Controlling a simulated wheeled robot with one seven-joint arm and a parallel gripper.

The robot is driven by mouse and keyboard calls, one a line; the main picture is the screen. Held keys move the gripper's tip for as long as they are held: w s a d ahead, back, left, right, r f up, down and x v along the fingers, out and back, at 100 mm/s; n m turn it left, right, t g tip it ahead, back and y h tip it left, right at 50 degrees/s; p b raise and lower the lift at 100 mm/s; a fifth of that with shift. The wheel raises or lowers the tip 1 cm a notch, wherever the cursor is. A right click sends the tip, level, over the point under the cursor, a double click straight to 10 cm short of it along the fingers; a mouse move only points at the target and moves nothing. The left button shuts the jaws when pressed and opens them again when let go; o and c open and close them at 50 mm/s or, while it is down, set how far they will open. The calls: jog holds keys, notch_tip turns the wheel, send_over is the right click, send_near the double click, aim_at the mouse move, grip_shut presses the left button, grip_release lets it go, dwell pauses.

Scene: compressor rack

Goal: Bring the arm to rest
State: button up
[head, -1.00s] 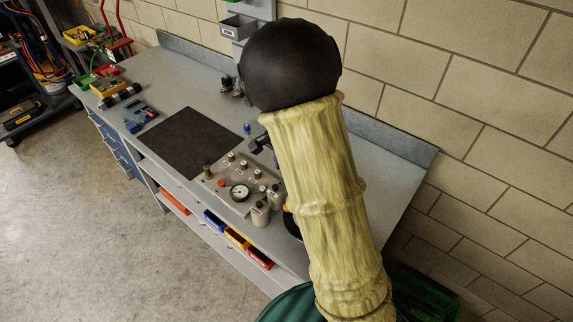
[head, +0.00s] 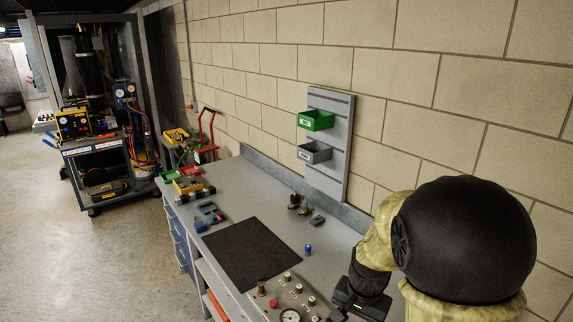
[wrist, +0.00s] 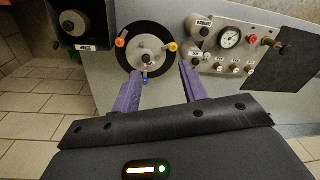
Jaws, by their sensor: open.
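My arm is bent over the right end of the workbench in the head view, with a large black joint (head: 465,240) and pale yellow-green covers. A dark lower part of the arm (head: 365,285) hangs over the bench, and the fingers do not show there. In the wrist view my gripper (wrist: 161,72) has two purple fingers spread apart with nothing between them. Beyond the fingertips lies a round black-rimmed plate with a metal face (wrist: 146,48) and coloured knobs. I cannot tell the exact gap from the fingertips to it.
The workbench (head: 215,178) carries a black mat (head: 247,252), a gauge panel (head: 268,301) and small fittings. A wall rack (head: 340,165) holds a green bin (head: 315,120) and a grey bin (head: 314,152). A cart (head: 98,172) stands far left. Open floor (head: 125,250) lies left of the bench.

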jog(key=s+r+n+t, duration=0.1)
jog(key=s+n, duration=0.5)
jog(key=s, duration=0.2)
jog(key=shift+a+n+t, duration=0.25)
jog(key=shift+n+t, duration=0.05)
jog(key=shift+n, duration=0.1)
dwell(0.5)
jog(key=shift+c, duration=0.6)
